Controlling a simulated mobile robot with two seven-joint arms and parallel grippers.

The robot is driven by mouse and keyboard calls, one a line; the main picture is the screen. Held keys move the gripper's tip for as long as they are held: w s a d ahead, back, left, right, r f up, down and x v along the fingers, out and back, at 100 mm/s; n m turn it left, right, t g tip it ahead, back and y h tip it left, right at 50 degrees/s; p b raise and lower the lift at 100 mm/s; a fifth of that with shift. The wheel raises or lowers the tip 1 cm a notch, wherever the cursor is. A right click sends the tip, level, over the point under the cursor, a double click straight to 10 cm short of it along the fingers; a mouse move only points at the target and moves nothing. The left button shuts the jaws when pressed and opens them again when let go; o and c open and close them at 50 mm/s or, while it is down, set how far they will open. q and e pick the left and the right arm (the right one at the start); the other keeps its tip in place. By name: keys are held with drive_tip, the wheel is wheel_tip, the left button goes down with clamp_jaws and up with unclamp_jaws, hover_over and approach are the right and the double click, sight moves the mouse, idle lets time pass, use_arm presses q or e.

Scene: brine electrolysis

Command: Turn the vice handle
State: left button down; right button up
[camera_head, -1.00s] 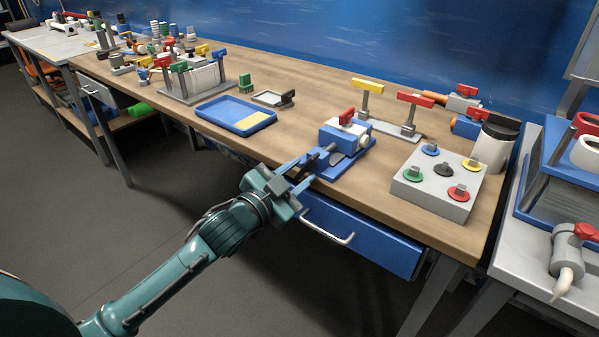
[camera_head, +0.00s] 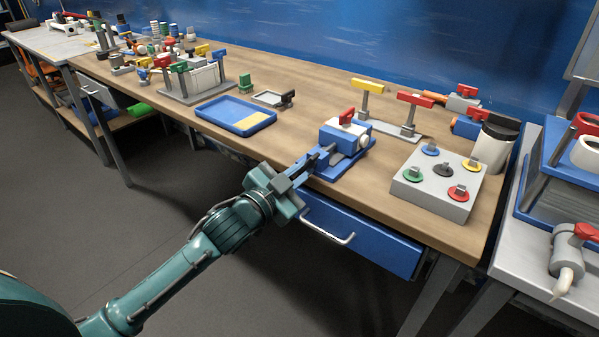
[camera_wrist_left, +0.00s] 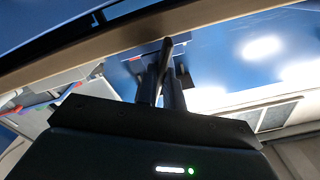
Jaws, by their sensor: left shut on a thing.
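A blue vice (camera_head: 342,150) with a red part on top and a white round end sits near the front edge of the wooden bench. My left gripper (camera_head: 318,158) reaches in from the front left at the near side of the vice. Its fingers are shut on a thin dark bar, which looks like the vice handle. In the left wrist view the fingers (camera_wrist_left: 165,80) are close together around the dark handle (camera_wrist_left: 166,52). The handle is largely hidden by the fingers in the head view. My right gripper is not in view.
A blue tray (camera_head: 235,116) lies left of the vice. A grey box with coloured knobs (camera_head: 437,181) stands to the right. A stand with yellow and red T-handles (camera_head: 391,127) is behind. A blue drawer with a pale handle (camera_head: 360,235) is below the bench edge.

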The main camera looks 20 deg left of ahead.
use_arm(q)
drive_tip(key=shift+n+p, duration=0.3)
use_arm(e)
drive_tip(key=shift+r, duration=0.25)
